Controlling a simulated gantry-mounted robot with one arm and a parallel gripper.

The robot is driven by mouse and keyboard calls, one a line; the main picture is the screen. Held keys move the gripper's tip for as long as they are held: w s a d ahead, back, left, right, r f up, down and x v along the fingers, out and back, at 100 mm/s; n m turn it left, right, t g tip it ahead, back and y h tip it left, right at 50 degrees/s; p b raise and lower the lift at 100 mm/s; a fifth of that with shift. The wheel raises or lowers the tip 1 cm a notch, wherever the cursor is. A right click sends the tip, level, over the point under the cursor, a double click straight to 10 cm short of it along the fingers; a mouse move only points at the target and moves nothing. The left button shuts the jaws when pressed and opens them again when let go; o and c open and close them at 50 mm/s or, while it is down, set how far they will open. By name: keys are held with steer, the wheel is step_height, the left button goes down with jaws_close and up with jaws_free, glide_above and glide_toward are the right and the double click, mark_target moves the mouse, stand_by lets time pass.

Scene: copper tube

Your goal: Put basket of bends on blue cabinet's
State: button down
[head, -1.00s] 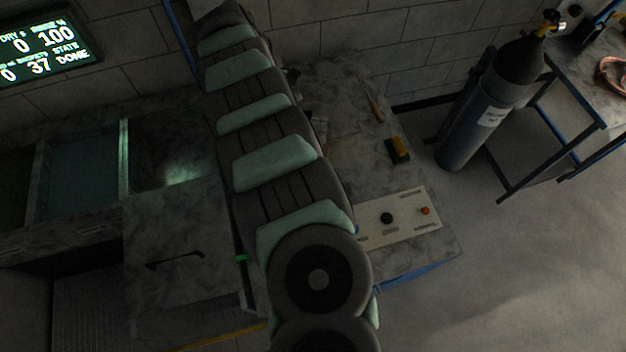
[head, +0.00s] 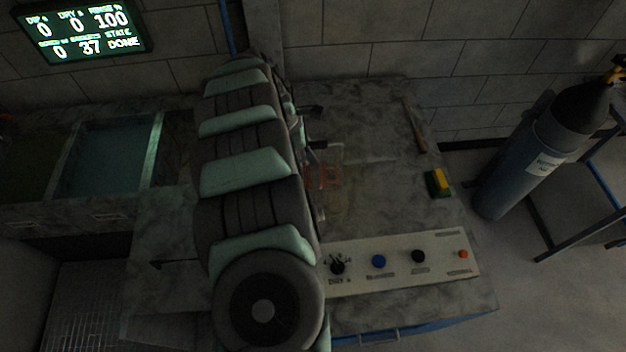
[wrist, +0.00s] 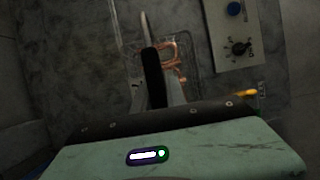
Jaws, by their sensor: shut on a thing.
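The basket of bends shows in the wrist view as a thin, clear-looking basket (wrist: 188,82) with copper bends (wrist: 170,55) in it. In the head view, a faint basket shape (head: 334,152) with reddish copper bends (head: 326,178) shows just right of my arm. My gripper (wrist: 153,72) is shut on the basket, at its upright handle. My arm hides most of the gripper in the head view. A cabinet with a grey stone-like top (head: 385,130) and a blue front edge (head: 400,335) lies beneath. I cannot tell whether the basket touches the top.
A control panel (head: 400,262) with knobs runs along the cabinet's front. A yellow-green sponge (head: 438,183) and a wooden-handled tool (head: 415,125) lie at the right. Open tanks (head: 110,160) stand at left. A gas cylinder (head: 540,150) stands right of the cabinet.

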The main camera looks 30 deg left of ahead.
mark_target(308, 169)
steer(key=shift+w+f, duration=0.1)
steer(key=shift+f, duration=4.6)
steer(key=shift+f, duration=0.2)
steer(key=c, duration=1.4)
jaws_free()
steer(key=shift+o, duration=0.2)
steer(key=v, duration=1.2)
